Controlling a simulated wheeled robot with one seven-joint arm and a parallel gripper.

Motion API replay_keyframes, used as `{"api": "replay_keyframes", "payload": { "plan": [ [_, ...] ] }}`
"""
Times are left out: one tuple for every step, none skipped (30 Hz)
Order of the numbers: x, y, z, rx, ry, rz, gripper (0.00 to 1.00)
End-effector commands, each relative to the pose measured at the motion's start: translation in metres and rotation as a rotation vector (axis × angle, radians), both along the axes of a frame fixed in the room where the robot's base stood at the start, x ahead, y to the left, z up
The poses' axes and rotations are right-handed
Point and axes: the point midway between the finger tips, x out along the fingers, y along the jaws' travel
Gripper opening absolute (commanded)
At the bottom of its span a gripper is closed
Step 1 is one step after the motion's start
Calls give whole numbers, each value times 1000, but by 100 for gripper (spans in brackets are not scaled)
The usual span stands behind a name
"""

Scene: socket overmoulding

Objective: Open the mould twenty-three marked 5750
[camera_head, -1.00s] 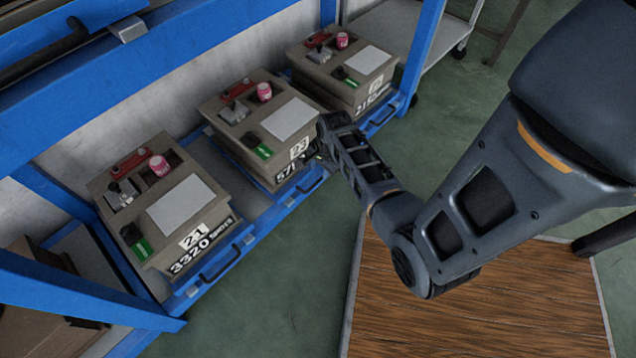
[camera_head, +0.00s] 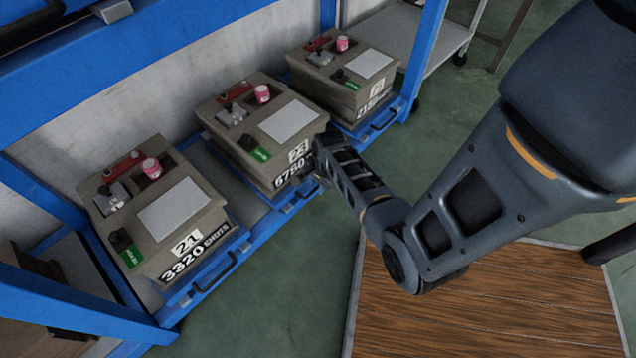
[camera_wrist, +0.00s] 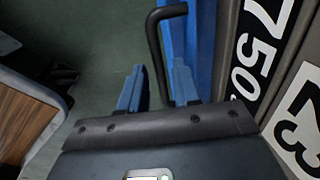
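Mould twenty-three (camera_head: 225,103) is a brown-grey block in the middle of the blue rack, with a white plate on top and "23" and "5750" on its front. Its lid looks shut. In the wrist view its front face (camera_wrist: 300,55) stands at the right edge. My gripper (camera_head: 314,172) is low at the mould's front right, and its tips are partly hidden in the head view. In the wrist view my gripper's two blue fingers (camera_wrist: 157,85) are apart. A black bent handle (camera_wrist: 157,50) stands between them; contact cannot be told.
Mould 21, marked 3320 (camera_head: 150,245), stands to the left, and another mould (camera_head: 330,85) to the right. Each sits on a blue tray with a front handle. A wooden-topped surface (camera_head: 450,310) lies under my arm. Green floor (camera_head: 290,270) is clear before the rack.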

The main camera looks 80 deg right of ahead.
Motion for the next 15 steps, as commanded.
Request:
{"api": "replay_keyframes", "payload": {
  "plan": [
    [0,0,0,0,0,0,27],
    [0,0,0,0,0,0,24],
    [0,0,0,0,0,0,20],
    [0,0,0,0,0,0,17],
    [0,0,0,0,0,0,14],
    [0,0,0,0,0,0,10],
    [0,0,0,0,0,0,7],
    [0,0,0,0,0,0,5],
    [0,0,0,0,0,0,1],
    [0,0,0,0,0,0,0],
    [0,0,0,0,0,0,0],
    [0,0,0,0,0,0,0],
    [0,0,0,0,0,0,0],
    [0,0,0,0,0,0,0],
    [0,0,0,0,0,0,0]
  ]
}}
